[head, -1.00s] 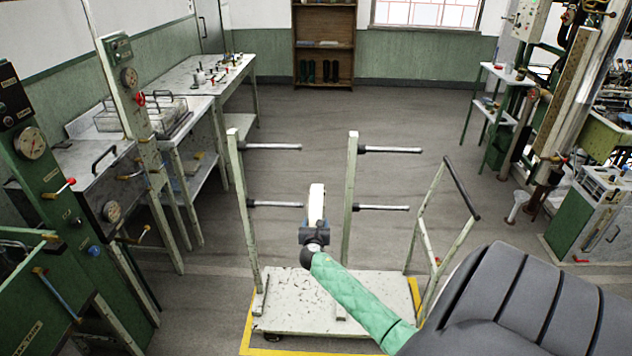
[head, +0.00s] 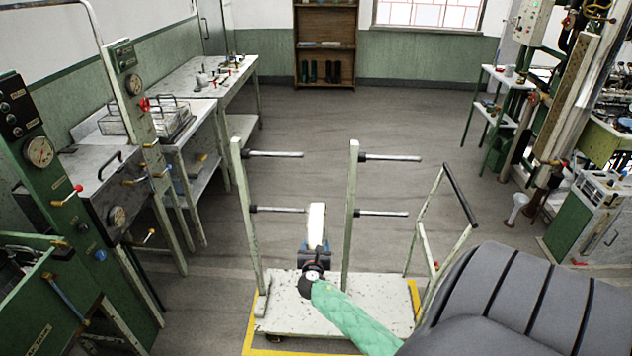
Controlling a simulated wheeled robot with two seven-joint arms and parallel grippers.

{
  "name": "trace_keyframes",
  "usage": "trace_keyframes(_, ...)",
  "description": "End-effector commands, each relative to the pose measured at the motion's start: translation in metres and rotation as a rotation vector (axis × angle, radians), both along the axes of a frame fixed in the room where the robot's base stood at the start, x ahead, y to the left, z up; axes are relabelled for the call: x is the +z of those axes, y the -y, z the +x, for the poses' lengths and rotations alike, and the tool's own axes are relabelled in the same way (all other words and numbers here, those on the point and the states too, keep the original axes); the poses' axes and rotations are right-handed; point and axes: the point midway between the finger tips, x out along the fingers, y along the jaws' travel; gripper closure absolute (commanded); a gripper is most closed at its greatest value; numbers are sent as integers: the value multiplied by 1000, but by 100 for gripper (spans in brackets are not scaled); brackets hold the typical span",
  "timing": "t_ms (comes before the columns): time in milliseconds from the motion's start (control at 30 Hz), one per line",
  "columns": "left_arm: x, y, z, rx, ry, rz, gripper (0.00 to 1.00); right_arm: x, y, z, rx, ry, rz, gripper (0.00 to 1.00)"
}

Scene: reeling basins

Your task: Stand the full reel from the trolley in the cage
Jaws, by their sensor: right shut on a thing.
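My right gripper (head: 315,246) is above the trolley deck, in front of the gap between the two posts. It is shut on a narrow pale piece (head: 317,222), which looks like the full reel seen edge-on; its shape is mostly hidden. The trolley (head: 382,300) is a pale, worn deck with two uprights and a push handle at its right. Its horizontal pegs, such as the upper right one (head: 392,158), are bare. I cannot make out the cage for sure. My left gripper is out of view.
Green gauge panels (head: 45,170) and a long metal bench (head: 190,80) line the left. A wire basket (head: 172,125) sits on the bench. Pipes and a green cabinet (head: 580,215) stand at the right. The floor (head: 345,115) behind the trolley is clear.

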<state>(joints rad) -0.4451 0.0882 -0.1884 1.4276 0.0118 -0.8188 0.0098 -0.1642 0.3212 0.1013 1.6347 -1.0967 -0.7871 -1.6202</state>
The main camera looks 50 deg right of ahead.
Motion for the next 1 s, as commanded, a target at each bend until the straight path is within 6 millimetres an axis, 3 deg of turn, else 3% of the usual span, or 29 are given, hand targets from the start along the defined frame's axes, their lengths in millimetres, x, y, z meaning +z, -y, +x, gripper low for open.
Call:
trace_keyframes(600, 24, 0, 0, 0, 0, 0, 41, 11, -44, -38, 0, -1, -1, 67)
trace_keyframes(1000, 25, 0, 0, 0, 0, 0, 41, 11, -50, -43, 0, 1, 0, 67)
